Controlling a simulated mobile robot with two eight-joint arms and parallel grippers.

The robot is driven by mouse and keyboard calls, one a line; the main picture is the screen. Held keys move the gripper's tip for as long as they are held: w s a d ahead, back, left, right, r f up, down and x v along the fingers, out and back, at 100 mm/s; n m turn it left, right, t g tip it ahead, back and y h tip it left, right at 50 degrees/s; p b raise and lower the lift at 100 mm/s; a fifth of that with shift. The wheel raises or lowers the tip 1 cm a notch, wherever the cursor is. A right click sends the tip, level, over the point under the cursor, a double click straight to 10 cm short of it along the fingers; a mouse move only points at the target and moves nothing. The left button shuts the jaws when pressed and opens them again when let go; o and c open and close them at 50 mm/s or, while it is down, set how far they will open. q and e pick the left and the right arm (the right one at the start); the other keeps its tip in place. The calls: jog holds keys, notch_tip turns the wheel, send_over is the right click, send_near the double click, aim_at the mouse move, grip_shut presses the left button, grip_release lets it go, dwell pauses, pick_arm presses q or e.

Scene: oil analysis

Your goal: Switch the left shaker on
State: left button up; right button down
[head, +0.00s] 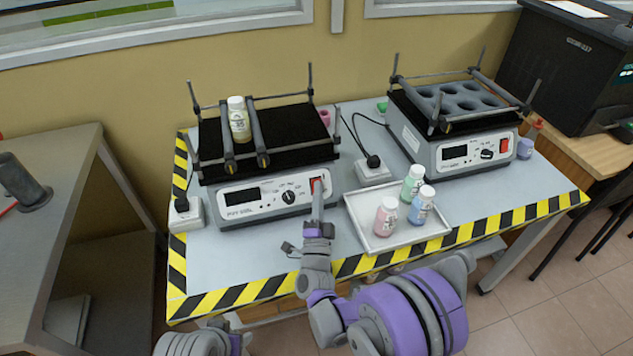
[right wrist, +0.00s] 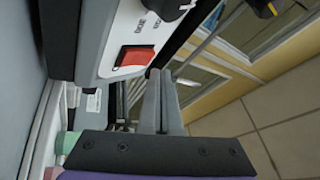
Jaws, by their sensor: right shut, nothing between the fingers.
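The left shaker (head: 255,205) stands on the table with a dark display and a black knob. Its red rocker switch (head: 316,183) is at the right of its front panel, and it also shows in the right wrist view (right wrist: 134,55). My right gripper (head: 317,188) is shut and empty, with its fingertips right at the switch, partly covering it in the head view. In the right wrist view the closed fingertips (right wrist: 160,74) are close beside the switch's edge; I cannot tell whether they touch. Only part of my left arm shows at the bottom, without its gripper.
A bottle (head: 238,119) is held between bars on the left shaker. The right shaker (head: 462,155) stands at the back right. A tray (head: 374,245) with three bottles lies between them. A power socket (head: 185,214) with a black plug is at the left.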

dwell(0.3)
jog(key=shift+w+a+f, duration=0.15)
jog(key=shift+w, duration=0.25)
